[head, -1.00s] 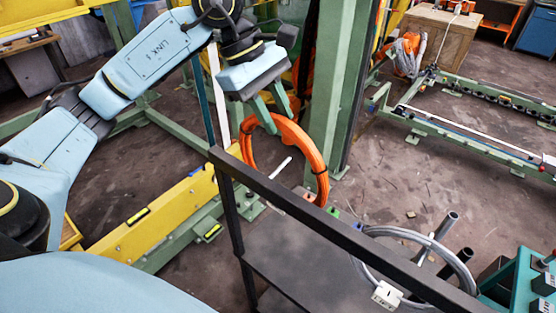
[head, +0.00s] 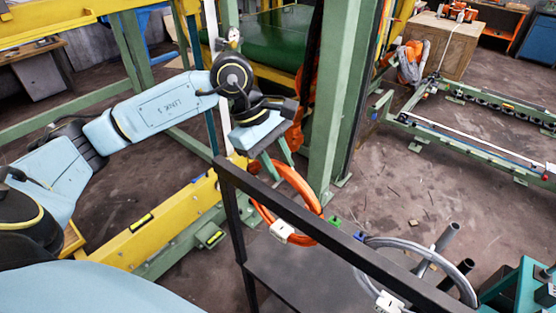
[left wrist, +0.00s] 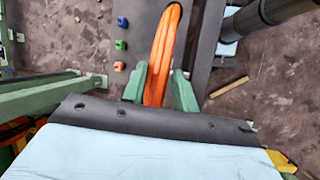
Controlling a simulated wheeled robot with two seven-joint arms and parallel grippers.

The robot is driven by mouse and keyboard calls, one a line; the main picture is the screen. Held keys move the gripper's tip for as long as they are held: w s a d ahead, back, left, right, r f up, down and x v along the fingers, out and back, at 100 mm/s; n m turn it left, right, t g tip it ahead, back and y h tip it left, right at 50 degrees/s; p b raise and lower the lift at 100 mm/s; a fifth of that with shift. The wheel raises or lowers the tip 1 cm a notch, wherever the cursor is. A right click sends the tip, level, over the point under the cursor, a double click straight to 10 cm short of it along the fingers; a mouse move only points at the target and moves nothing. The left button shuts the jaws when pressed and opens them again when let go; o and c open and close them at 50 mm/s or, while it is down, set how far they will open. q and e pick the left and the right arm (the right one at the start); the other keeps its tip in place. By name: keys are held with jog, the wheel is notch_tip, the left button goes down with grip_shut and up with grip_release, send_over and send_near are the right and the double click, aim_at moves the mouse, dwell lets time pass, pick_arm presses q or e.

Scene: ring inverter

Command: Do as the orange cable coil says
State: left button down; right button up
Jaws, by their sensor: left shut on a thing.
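My left gripper (head: 272,166) is shut on the orange cable coil (head: 302,178) at its upper left. In the left wrist view the coil (left wrist: 160,50) passes between both fingers (left wrist: 161,88). I cannot tell whether its lower edge touches the trolley. My right gripper is not seen.
The black trolley (head: 290,275) has a raised rail. A grey coil (head: 371,262) sits around dark posts. A green column (head: 335,100) stands behind.

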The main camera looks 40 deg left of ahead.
pick_arm(q)
jog(key=c, duration=1.1)
grip_release()
jog(key=shift+f, duration=0.1)
jog(key=shift+a+r, duration=0.15)
jog(key=shift+r, duration=0.2)
jog(key=b+v, duration=0.1)
jog(key=v, duration=0.2)
jog(key=shift+r+b, duration=0.3)
jog(key=shift+b, duration=0.05)
jog(key=v, duration=0.9)
jog(key=shift+s+b, duration=0.1)
jog(key=shift+b, duration=0.25)
